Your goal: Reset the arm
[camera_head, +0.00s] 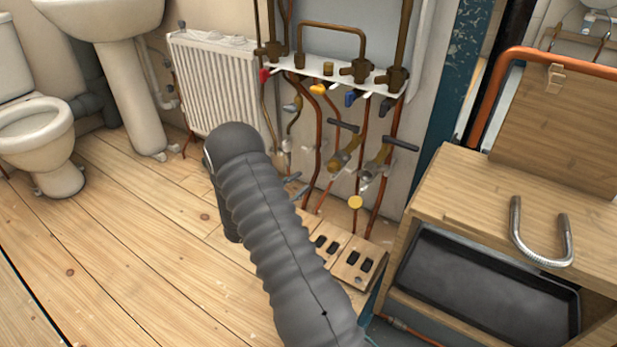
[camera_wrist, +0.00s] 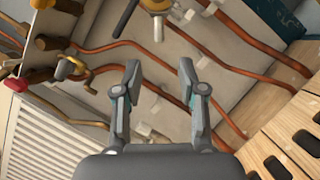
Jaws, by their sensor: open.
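My gripper (camera_wrist: 160,82) is open and empty in the wrist view, its two fingers apart. It faces the wall board with copper pipes (camera_wrist: 140,50) and brass valves, with no finger visibly closed on anything. In the head view my grey ribbed arm reaches from the bottom toward the middle and hides the gripper. The valve manifold (camera_head: 330,68) with its coloured handles stands beyond the arm.
A radiator (camera_head: 217,85), a sink (camera_head: 100,20) and a toilet (camera_head: 38,128) stand at the left. A wooden bench (camera_head: 480,190) with a chrome U-shaped pipe (camera_head: 541,258) and a dark tray (camera_head: 485,265) is at the right. Open floor (camera_head: 120,240) lies left of the arm.

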